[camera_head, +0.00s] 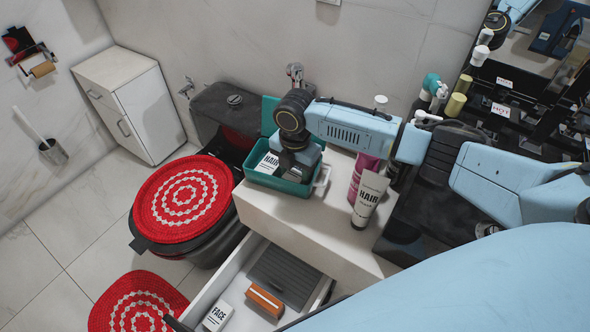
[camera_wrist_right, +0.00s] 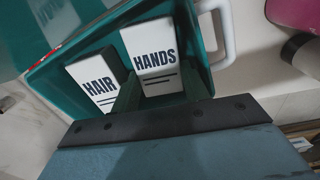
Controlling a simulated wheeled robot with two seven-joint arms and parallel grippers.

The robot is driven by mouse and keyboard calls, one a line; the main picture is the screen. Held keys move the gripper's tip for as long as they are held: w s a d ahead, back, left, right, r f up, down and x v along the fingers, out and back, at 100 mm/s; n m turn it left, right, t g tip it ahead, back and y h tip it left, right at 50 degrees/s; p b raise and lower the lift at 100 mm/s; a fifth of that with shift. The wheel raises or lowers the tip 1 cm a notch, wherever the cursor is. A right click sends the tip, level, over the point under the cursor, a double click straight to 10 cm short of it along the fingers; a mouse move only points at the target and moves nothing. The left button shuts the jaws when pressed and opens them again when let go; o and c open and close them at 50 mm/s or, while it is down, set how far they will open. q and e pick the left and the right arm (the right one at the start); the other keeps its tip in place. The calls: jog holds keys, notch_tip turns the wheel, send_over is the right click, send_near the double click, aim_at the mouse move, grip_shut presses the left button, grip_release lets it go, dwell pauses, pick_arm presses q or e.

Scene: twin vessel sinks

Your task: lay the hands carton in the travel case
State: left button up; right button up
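The travel case (camera_head: 262,178) is an open teal box on the white counter, its lid (camera_head: 268,112) raised at the back. It also shows in the right wrist view (camera_wrist_right: 50,75). The hands carton (camera_wrist_right: 155,60), white with dark lettering, is inside it beside the hair carton (camera_wrist_right: 97,82). In the head view the hair carton (camera_head: 268,163) shows, while my right gripper (camera_head: 294,166) hides the hands carton. The gripper points down at the case's right part. My left gripper is out of view.
A HAIR tube (camera_head: 368,199) and a pink bottle (camera_head: 360,172) stand right of the case. A red-covered toilet (camera_head: 183,198) is left.

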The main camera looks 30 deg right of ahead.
aim_at(295, 174)
jog(key=shift+o, duration=0.8)
jog(key=shift+r, duration=0.25)
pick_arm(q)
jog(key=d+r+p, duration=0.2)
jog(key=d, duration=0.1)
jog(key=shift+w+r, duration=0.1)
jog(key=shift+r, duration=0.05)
pick_arm(e)
notch_tip(295, 174, up, 12)
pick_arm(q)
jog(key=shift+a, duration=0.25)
pick_arm(e)
jog(key=shift+f, duration=0.15)
